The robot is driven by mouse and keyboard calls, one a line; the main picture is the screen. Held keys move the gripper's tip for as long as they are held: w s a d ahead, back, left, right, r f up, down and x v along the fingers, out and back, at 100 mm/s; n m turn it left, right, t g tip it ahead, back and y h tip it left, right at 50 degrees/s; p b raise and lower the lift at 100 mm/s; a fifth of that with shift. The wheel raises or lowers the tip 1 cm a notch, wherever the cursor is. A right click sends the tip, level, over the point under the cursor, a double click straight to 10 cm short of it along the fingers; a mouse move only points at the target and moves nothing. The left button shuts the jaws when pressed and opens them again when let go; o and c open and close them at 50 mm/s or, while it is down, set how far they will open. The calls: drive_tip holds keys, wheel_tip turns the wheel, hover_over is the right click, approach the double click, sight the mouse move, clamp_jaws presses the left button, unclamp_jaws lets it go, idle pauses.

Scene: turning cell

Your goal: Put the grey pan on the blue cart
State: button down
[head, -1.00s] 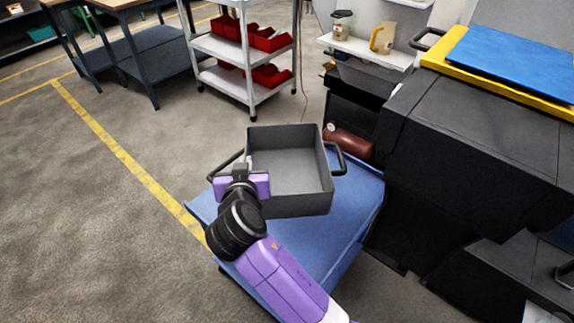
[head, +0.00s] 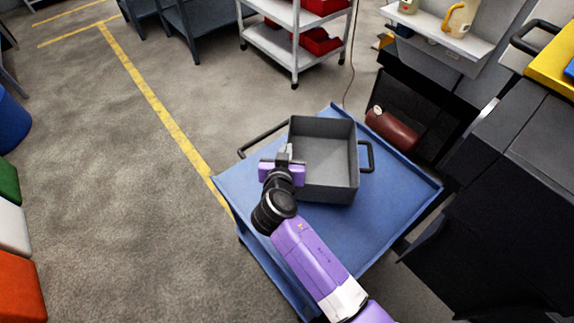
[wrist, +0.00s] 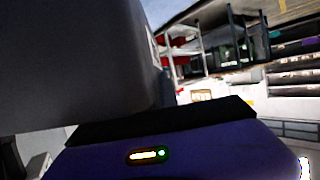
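The grey pan (head: 325,188) is an open, square-sided box with a black handle on its right side. It is upright over the far part of the blue cart (head: 345,245); it looks low on the top, but I cannot tell whether it touches. My gripper (head: 284,156) is at the pan's left side and appears shut on it; the fingertips are partly hidden. In the wrist view the pan (wrist: 70,65) fills the upper left as a large dark grey wall, close to my gripper.
A dark red cylinder (head: 391,130) lies beyond the cart's far right edge. A black machine (head: 510,200) stands close on the right. A white shelf trolley (head: 280,50) with red bins is behind. Bare blue top lies nearer than the pan and to its right. Floor at left is open.

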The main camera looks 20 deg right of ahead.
drive_tip(key=shift+f+b, duration=0.45)
drive_tip(key=shift+f, duration=2.95)
drive_tip(key=c, duration=1.6)
unclamp_jaws()
drive_tip(key=shift+f, duration=0.1)
drive_tip(key=shift+c, duration=0.2)
drive_tip(key=v, duration=1.2)
drive_tip(key=shift+a, duration=0.1)
